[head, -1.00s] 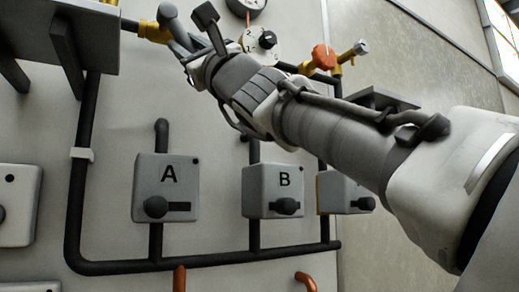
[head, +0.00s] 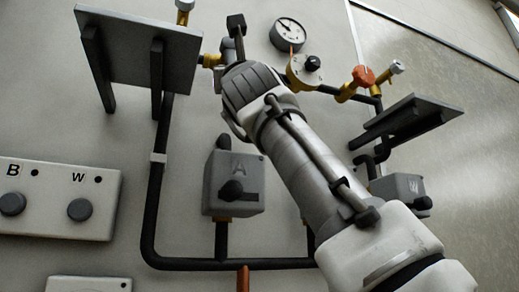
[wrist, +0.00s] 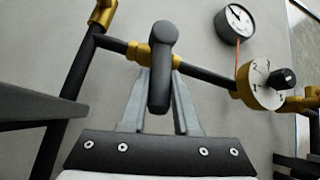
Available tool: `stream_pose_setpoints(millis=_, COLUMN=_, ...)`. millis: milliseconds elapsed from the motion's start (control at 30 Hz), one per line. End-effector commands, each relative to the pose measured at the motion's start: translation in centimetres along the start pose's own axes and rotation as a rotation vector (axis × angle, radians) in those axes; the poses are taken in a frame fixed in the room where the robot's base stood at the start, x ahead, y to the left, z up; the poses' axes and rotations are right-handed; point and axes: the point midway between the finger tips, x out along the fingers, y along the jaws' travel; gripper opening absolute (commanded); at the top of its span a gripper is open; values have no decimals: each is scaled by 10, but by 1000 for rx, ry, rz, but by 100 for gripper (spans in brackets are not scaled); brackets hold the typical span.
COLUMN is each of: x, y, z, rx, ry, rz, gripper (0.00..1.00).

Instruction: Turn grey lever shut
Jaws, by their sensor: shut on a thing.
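The grey lever (wrist: 161,65) is a dark, rounded handle in the wrist view. It stands out from a brass valve body (wrist: 138,52) on a black pipe and points down in that picture. My gripper (wrist: 160,80) has one finger on each side of the lever and is shut on it.
A numbered dial (wrist: 265,85) and a round gauge (wrist: 236,20) are to the right of the lever. A dark shelf (head: 135,50) is left of my wrist. An orange knob (head: 363,76) and another shelf (head: 410,120) are at right. Box A (head: 234,185) is below.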

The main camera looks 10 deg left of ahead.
Motion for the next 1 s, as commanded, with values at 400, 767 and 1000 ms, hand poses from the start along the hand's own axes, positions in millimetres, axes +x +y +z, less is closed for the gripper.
stream_pose_setpoints(millis=400, x=-1, y=-1, z=0, rx=32, ry=5, rz=-32, gripper=0)
stream_pose_setpoints(millis=767, x=-1, y=-1, z=-1, rx=31, ry=7, rz=-32, gripper=39)
stream_pose_setpoints(millis=1000, x=-1, y=-2, z=-1, rx=30, ry=6, rz=-33, gripper=60)
